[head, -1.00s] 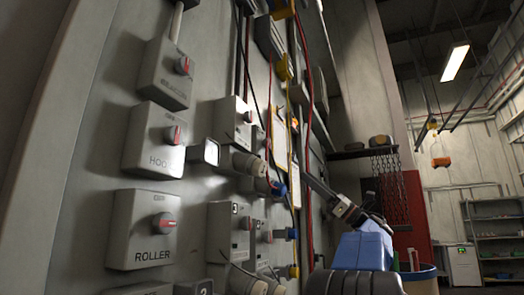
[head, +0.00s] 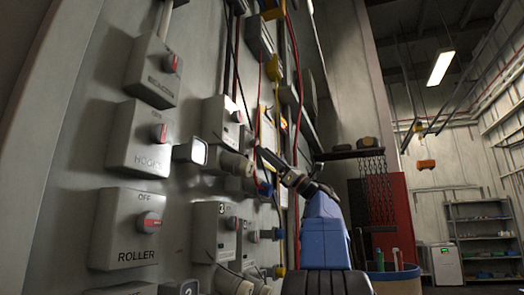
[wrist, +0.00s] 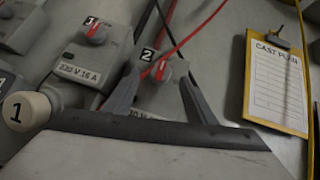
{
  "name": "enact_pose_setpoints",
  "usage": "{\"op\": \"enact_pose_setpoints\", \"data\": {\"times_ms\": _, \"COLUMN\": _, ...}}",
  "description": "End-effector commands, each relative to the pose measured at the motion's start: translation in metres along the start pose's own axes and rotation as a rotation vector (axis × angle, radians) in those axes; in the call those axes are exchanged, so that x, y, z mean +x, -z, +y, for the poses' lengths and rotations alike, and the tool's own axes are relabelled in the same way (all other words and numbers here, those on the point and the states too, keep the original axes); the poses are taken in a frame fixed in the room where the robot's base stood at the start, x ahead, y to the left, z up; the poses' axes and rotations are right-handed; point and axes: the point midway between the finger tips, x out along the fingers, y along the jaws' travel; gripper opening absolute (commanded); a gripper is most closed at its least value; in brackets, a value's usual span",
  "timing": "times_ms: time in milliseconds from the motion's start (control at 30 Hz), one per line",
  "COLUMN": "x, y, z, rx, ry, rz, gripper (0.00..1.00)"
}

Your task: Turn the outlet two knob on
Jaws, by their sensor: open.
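The outlet two knob (wrist: 161,71) shows in the wrist view, a grey and red rotary knob beside a label marked "2" on a grey outlet box. My gripper (wrist: 160,88) is open, with one finger on each side of this knob in the picture. Whether the fingers touch it I cannot tell. The lower part of the outlet two box is hidden behind my gripper. In the head view my gripper (head: 262,152) reaches in to the wall panel among the hanging cables, and the outlet two knob cannot be made out there.
The outlet one knob (wrist: 97,34) is up and left of my gripper. A round cap marked "1" (wrist: 27,110) stands out at the left. Red and black cables hang close by. A cast plan clipboard (wrist: 275,85) is at the right. ROLLER (head: 125,230) and HOOKS boxes (head: 138,140) are on the near wall.

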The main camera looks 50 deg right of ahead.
Motion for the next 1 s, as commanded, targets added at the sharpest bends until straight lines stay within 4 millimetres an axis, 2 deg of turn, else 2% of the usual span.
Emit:
{"op": "enact_pose_setpoints", "data": {"times_ms": 200, "x": 0.021, "y": 0.000, "z": 0.000, "rx": 0.000, "ry": -0.002, "rz": -0.001, "gripper": 0.51}}
{"op": "enact_pose_setpoints", "data": {"times_ms": 567, "x": 0.026, "y": 0.000, "z": 0.000, "rx": 0.000, "ry": 0.000, "rz": 0.000, "gripper": 0.51}}
{"op": "enact_pose_setpoints", "data": {"times_ms": 600, "x": 0.026, "y": 0.000, "z": 0.000, "rx": 0.000, "ry": 0.000, "rz": 0.000, "gripper": 0.46}}
{"op": "enact_pose_setpoints", "data": {"times_ms": 700, "x": 0.026, "y": 0.000, "z": 0.000, "rx": 0.000, "ry": 0.000, "rz": 0.000, "gripper": 0.22}}
{"op": "enact_pose_setpoints", "data": {"times_ms": 767, "x": 0.026, "y": 0.000, "z": 0.000, "rx": 0.000, "ry": 0.000, "rz": 0.000, "gripper": 0.10}}
{"op": "enact_pose_setpoints", "data": {"times_ms": 1000, "x": 0.026, "y": 0.000, "z": 0.001, "rx": 0.008, "ry": 0.008, "rz": 0.000, "gripper": 0.10}}
